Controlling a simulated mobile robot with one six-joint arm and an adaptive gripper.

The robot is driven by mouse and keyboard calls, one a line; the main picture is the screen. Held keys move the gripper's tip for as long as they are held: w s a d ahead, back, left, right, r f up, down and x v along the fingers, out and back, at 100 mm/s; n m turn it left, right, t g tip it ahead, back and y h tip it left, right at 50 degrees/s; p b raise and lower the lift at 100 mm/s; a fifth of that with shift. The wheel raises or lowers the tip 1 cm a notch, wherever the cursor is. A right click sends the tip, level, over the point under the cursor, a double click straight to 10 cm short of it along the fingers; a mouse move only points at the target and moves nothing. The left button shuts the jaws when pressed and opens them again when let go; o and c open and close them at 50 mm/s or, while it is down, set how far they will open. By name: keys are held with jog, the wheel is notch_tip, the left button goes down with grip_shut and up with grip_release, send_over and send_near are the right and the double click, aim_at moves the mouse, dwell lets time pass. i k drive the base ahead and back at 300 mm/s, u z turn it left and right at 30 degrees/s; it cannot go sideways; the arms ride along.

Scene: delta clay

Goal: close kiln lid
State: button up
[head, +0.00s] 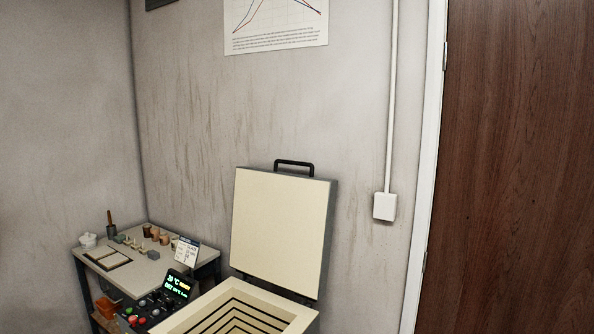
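The kiln (306,323) stands at the bottom centre of the head view, its lower part cut off by the picture edge. Its lid (280,232) is open and stands nearly upright at the back, cream inner face toward me. A black handle (294,163) sits on the lid's top edge. The open chamber shows a pale rim and dark stepped lines inside. A control panel (160,303) with a lit display and coloured buttons is at the kiln's left. My gripper is not in view.
A small table (142,275) with pots, small blocks and a tray stands left of the kiln by the wall corner. A white wall box (385,206) with a conduit is right of the lid. A brown wooden door (515,170) fills the right side.

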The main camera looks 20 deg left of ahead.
aim_at(282, 223)
jog(key=u, duration=0.15)
jog(key=i, duration=0.7)
jog(key=u, duration=0.6)
jog(key=i, duration=0.45)
jog(key=u, duration=0.3)
